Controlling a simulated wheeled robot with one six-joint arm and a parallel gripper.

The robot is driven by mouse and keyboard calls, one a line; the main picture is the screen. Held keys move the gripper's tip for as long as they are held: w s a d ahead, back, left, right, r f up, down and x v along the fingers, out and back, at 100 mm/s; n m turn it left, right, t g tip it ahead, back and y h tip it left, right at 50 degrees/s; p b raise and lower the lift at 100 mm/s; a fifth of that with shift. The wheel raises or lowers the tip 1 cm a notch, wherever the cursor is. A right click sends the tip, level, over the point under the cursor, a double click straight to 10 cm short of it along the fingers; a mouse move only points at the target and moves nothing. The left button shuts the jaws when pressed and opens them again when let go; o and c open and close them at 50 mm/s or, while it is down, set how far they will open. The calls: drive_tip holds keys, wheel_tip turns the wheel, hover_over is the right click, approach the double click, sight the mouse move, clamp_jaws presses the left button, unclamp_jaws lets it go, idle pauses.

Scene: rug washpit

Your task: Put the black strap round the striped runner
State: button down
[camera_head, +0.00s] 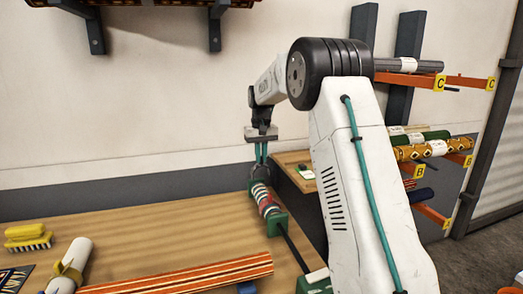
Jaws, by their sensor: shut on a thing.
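My gripper (261,158) is at the back of the table, pointing down with its teal fingers close together. It is shut on a small dark thing at the fingertips that looks like the black strap, but it is too small to be sure. Right below is a rolled piece (268,203) with red, white and dark bands, between green blocks (277,222). An orange, white and dark striped roll (180,278) lies at the front of the table, well apart from my gripper. I cannot tell which roll is the striped runner, or whether a strap is round either.
A yellow brush (28,238) and a pale roll with a tan band (72,264) are on the wooden table (150,235) at left. Wall racks with rolls (422,150) stand at right, behind my arm. A dark bar (293,248) runs towards a front green block. The table's middle left is clear.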

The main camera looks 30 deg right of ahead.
drive_tip(key=shift+s+f, duration=0.1)
drive_tip(key=shift+f, duration=4.4)
drive_tip(key=c, duration=1.4)
unclamp_jaws()
drive_tip(key=shift+c, duration=0.2)
wheel_tip(320, 180, up, 8)
drive_tip(key=shift+f, duration=0.1)
drive_tip(key=shift+s+d, duration=0.1)
